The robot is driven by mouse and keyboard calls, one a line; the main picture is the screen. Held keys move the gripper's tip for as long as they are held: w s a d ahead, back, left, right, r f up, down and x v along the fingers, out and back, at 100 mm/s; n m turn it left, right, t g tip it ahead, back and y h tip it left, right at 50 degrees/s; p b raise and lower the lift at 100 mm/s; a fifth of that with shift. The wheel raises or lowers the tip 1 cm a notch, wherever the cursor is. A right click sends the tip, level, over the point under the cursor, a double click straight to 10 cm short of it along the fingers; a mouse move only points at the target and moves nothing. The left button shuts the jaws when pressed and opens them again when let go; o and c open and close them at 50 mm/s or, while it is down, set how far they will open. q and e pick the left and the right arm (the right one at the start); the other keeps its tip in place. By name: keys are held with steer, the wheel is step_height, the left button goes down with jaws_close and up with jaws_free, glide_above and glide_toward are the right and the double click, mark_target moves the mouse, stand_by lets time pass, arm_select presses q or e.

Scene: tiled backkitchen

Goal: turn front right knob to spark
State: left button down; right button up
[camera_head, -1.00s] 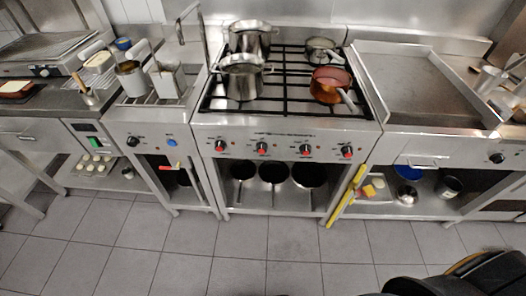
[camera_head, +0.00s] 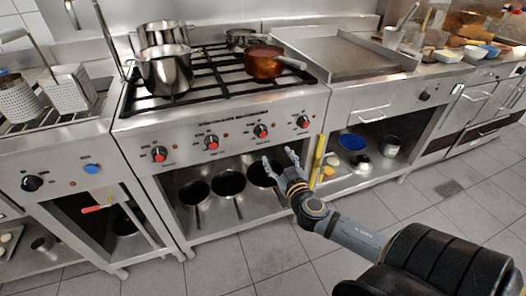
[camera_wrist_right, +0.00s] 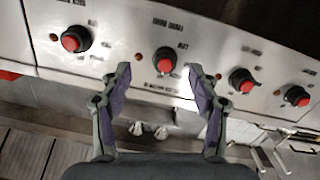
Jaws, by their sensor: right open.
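The stove's front panel has a row of black knobs with red faces. The rightmost knob (camera_head: 303,122) in the head view is uncovered, and the knob beside it (camera_head: 261,131) is also clear. My right gripper (camera_head: 280,158) is open and empty, in front of the stove and below these two knobs in the picture. In the right wrist view its spread fingers (camera_wrist_right: 161,78) point toward the panel, with one knob (camera_wrist_right: 165,61) in line with the gap between them. The fingers appear apart from every knob. My left gripper is out of view.
Steel pots (camera_head: 165,70) and a copper-coloured pan (camera_head: 263,62) stand on the stove grates, the pan's handle reaching right. Black pans (camera_head: 228,183) sit on the shelf below. A yellow bar (camera_head: 318,160) stands at the stove's right leg. The floor in front is clear.

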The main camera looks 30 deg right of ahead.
mark_target(263, 135)
steer(key=shift+t, duration=0.3)
steer(key=w, duration=0.3)
steer(key=w+r, duration=0.1)
steer(key=w, duration=0.1)
steer(key=w+r, duration=0.1)
steer(key=w, duration=0.2)
steer(key=shift+w+d+r, duration=0.25)
steer(key=shift+w+d, duration=0.25)
steer(key=shift+w, duration=0.55)
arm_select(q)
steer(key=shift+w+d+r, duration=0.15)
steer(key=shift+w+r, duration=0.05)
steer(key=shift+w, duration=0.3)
arm_select(e)
steer(key=shift+f, duration=0.1)
steer(key=c, duration=1.2)
